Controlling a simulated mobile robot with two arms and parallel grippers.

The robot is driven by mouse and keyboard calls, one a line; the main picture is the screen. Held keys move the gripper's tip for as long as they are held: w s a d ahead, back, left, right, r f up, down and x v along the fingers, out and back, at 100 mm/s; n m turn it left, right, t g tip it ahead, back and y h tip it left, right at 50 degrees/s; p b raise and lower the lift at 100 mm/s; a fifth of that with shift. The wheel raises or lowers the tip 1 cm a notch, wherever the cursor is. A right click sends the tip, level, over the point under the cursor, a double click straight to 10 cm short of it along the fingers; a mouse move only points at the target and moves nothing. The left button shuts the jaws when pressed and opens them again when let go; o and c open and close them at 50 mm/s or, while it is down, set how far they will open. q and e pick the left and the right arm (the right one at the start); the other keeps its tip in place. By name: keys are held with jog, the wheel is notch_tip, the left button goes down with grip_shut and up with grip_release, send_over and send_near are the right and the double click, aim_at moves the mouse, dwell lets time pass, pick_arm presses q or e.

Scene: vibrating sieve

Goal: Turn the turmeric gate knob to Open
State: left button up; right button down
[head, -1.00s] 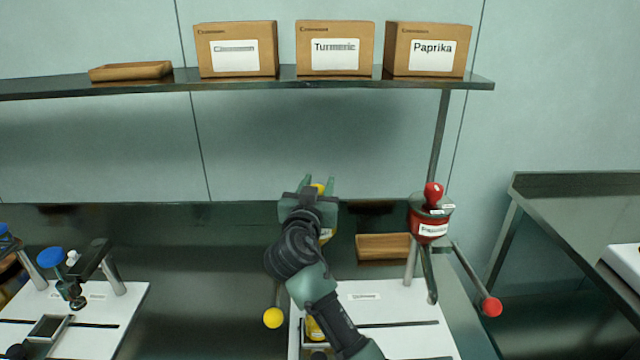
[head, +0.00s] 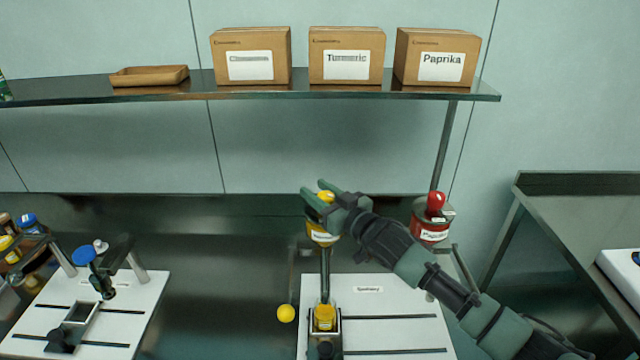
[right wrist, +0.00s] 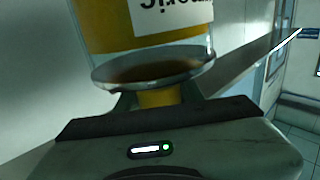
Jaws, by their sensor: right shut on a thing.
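The turmeric gate knob (head: 326,196) is yellow and sits on top of the yellow turmeric hopper (head: 322,236). My right gripper (head: 322,193) is shut on this knob, with the forearm reaching in from the lower right. In the right wrist view the knob (right wrist: 158,97) shows between the two fingers (right wrist: 158,100), and the glass hopper (right wrist: 105,28) appears upside down with its label partly cut off. I cannot read an open or closed mark on the knob. My left gripper is not in view.
The red paprika hopper (head: 430,228) stands close to the right, behind my forearm. A yellow ball-ended handle (head: 285,313) sticks out at the left, and a yellow-lidded jar (head: 325,318) stands below. Labelled boxes (head: 346,55) are on the shelf (head: 200,91).

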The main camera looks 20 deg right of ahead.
jog(key=n+g+y, duration=0.1)
jog(key=y, duration=0.1)
jog(key=n+g+y, duration=0.1)
jog(key=n+y, duration=0.1)
jog(key=shift+s+a+r, duration=0.1)
jog(key=shift+a+r, duration=0.05)
jog(key=shift+s+a+n+g+y, duration=0.15)
jog(key=shift+n+g+y, duration=0.45)
jog(key=shift+g+y, duration=0.15)
jog(key=shift+s+a+n+g+y, duration=0.1)
jog(key=shift+a+n+g+y, duration=0.05)
jog(key=shift+n+g+y, duration=0.55)
jog(key=shift+a+g+y, duration=0.1)
jog(key=shift+g+y, duration=0.15)
jog(key=shift+g, duration=0.1)
jog(key=c, duration=0.9)
grip_release()
jog(key=v, duration=0.2)
jog(key=b+v, duration=0.1)
jog(key=v, duration=0.1)
jog(key=b+v, duration=0.1)
jog(key=v, duration=0.1)
jog(key=shift+s+d+f, duration=0.25)
jog(key=shift+d, duration=0.1)
jog(key=shift+s+d+r, duration=0.1)
jog(key=shift+s+d, duration=0.25)
